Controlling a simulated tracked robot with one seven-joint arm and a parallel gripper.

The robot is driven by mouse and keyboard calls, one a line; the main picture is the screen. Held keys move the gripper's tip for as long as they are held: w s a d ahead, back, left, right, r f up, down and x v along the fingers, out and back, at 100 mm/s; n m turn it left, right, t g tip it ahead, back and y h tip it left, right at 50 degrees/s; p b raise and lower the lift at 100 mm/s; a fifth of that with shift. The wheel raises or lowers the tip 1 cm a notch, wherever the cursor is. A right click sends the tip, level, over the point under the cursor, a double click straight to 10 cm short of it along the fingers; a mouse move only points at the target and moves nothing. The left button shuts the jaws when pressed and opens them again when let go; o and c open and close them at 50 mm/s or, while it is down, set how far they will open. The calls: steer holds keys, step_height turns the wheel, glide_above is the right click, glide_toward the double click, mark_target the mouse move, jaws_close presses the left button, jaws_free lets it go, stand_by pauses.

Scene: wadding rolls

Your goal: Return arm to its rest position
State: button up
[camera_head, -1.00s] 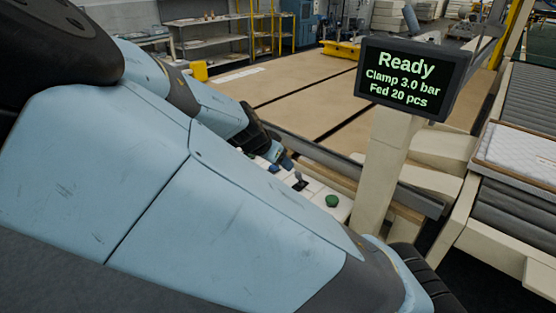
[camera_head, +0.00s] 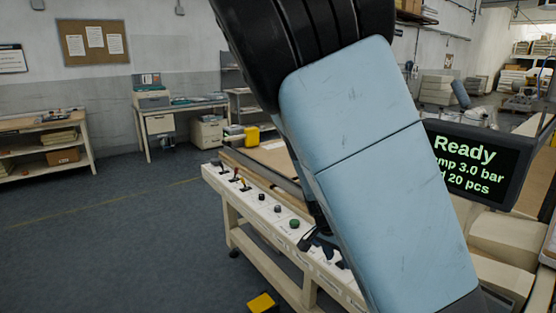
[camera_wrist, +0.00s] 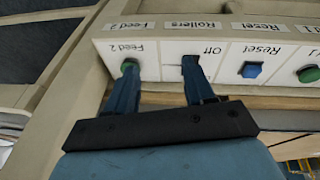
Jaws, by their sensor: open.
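My gripper (camera_wrist: 160,82) is open and empty in the wrist view. Its two blue fingers point at the white control panel (camera_wrist: 221,72). The left fingertip overlaps a green button (camera_wrist: 129,64) under the label "Feed 2". The right fingertip overlaps a dark control under the labels "Rollers" and "Off". I cannot tell whether either fingertip touches. In the head view my light blue arm crosses the middle and hides most of the gripper. The control panel (camera_head: 262,215) runs along the front of the machine there, with switches and a green button (camera_head: 294,224).
A display (camera_head: 468,165) reading "Ready" stands right of my arm, partly covered by it. A blue button (camera_wrist: 251,70) sits right of the fingers. A yellow pedal (camera_head: 261,303) lies on the floor. The floor left of the machine is clear.

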steer(key=s+d+r+n+t+y, duration=0.1)
steer(key=s+d+r+n+t, duration=0.1)
steer(key=s+r, duration=0.6)
steer(key=s+d+r+n+t+y, duration=0.2)
steer(key=s+d+r+n, duration=0.2)
steer(key=r, duration=1.3)
steer(key=s+n, duration=0.3)
steer(key=s, duration=0.2)
steer(key=shift+s+d+t, duration=0.3)
steer(key=shift+d, duration=0.1)
